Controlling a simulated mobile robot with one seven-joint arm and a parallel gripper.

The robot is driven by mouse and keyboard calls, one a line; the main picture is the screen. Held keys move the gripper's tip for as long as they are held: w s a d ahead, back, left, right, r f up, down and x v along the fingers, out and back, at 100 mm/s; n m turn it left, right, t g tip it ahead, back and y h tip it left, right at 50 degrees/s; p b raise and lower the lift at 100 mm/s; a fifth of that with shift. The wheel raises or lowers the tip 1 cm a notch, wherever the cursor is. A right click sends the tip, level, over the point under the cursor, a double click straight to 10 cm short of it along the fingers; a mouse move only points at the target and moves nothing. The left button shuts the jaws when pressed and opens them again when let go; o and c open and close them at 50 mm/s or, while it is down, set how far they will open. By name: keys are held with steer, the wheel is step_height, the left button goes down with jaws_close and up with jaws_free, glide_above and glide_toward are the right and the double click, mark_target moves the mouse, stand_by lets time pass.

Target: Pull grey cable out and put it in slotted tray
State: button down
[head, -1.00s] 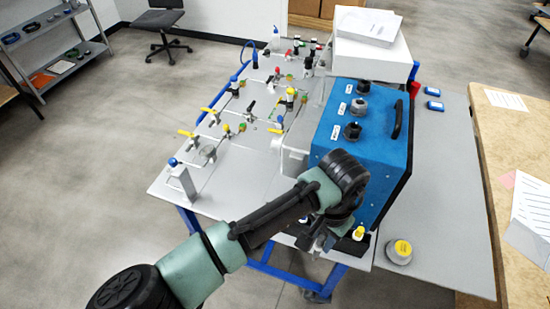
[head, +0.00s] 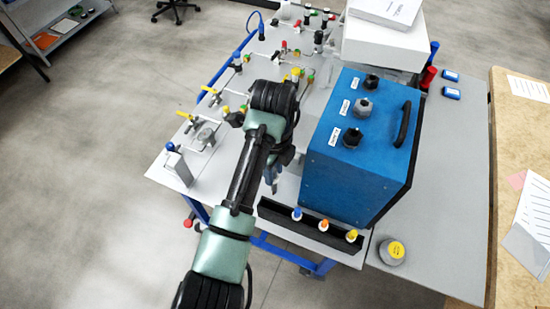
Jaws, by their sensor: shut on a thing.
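My gripper (head: 271,182) hangs from the arm just left of the blue analyser box (head: 345,190), over the table. Its jaws are small and partly hidden by my wrist. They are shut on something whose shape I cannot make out. I cannot pick out a grey cable for certain. A long black tray (head: 275,211) lies along the table's front edge, in front of the box and nearer than my gripper. Several vials with blue, orange and yellow caps stand in its right part. I cannot see its slots clearly.
The box carries dark knobs and a black handle (head: 403,124). Valves and pipework (head: 213,98) fill the table's left side. A white box (head: 385,42) is at the back. The grey right-hand tabletop (head: 440,200) is mostly clear.

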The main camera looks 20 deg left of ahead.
steer(key=shift+s+a+f+m, duration=0.3)
steer(key=shift+f+m, duration=0.1)
step_height(320, 180, down, 6)
steer(key=b, duration=0.6)
steer(key=shift+r, duration=0.15)
stand_by(0.6)
steer(key=shift+f+b, duration=2.6)
steer(key=shift+f, duration=2.15)
steer(key=c, duration=0.5)
jaws_free()
steer(key=shift+r, duration=0.1)
